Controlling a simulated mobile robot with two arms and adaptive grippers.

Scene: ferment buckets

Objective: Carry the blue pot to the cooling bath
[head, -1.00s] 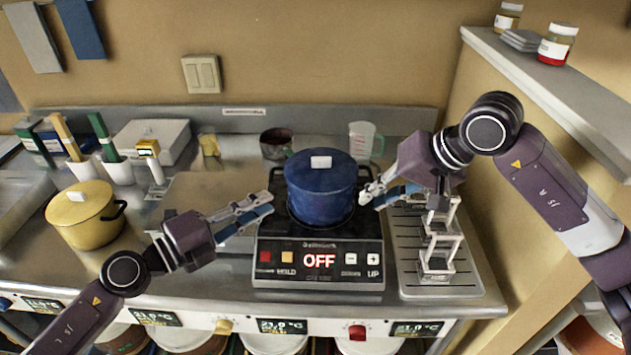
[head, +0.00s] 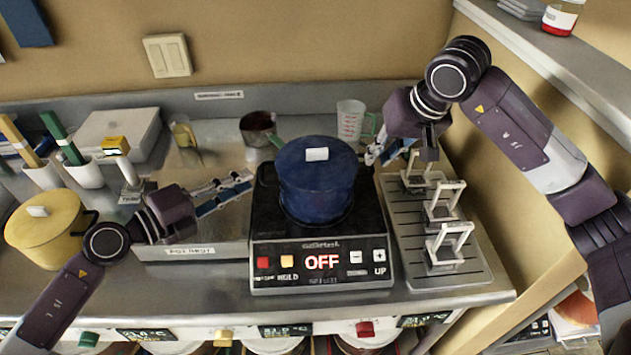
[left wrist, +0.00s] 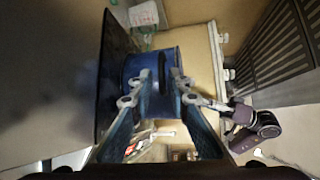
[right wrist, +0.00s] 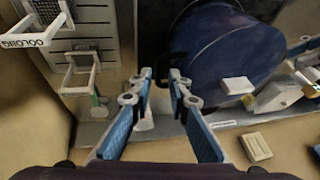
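The blue pot (head: 318,190), with its lid on and a white tag on top, stands upright on the black hot plate (head: 262,220), whose display reads OFF. My left gripper (head: 250,182) is open, left of the pot and apart from it. In the left wrist view the pot's dark handle (left wrist: 162,68) shows between its fingertips. My right gripper (head: 372,156) is open at the pot's right side; in the right wrist view its fingertips (right wrist: 161,75) are close to the pot's dark handle. Contact there cannot be told.
A yellow pot (head: 45,235) stands far left. A measuring jug (head: 351,120) and dark saucepan (head: 257,127) are behind. A wall and shelf (head: 530,50) bound the right.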

